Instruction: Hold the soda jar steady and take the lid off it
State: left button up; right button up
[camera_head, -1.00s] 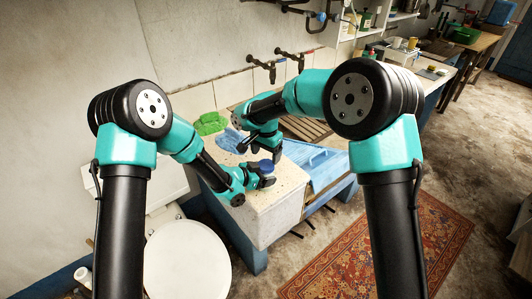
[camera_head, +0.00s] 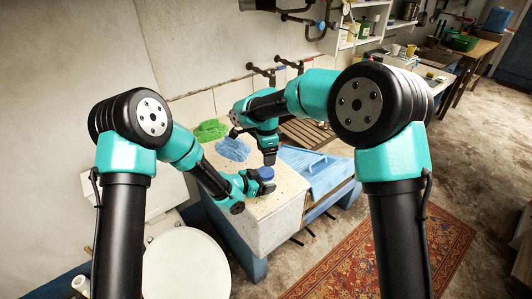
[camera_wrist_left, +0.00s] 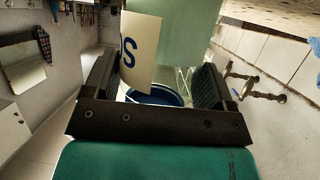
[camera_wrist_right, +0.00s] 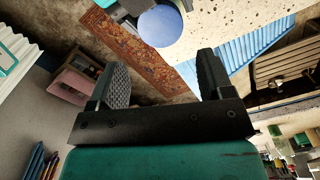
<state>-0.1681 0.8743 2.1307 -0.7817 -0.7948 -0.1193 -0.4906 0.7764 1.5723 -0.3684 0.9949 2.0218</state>
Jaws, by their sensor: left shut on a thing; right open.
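The soda jar shows a round blue lid (camera_head: 266,172) on top in the head view, at the front of the pale stone trough. My left gripper (camera_head: 264,186) is shut on the jar's body. In the left wrist view, pale green glass (camera_wrist_left: 172,35) and a cream label (camera_wrist_left: 139,50) with a blue "S" show beyond the fingers, with a blue rim between them. My right gripper (camera_head: 270,161) is open and points down just above the lid. In the right wrist view the lid (camera_wrist_right: 160,26) lies beyond the open fingers, apart from them.
A blue cloth (camera_head: 233,149) and a green cloth (camera_head: 211,130) lie behind on the speckled stone top (camera_head: 277,208). A blue ribbed board (camera_head: 317,170) is to the right. Wall taps (camera_head: 262,74) are at the back. A round white lid or seat (camera_head: 186,265) is at lower left.

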aim_at(266, 172)
jog(key=shift+f, duration=4)
jog(key=shift+c, duration=0.5)
jog(key=c, duration=0.7)
jog(key=shift+o, duration=0.2)
jog(key=n, duration=0.6)
jog(key=shift+n, duration=0.4)
jog(key=o, duration=1)
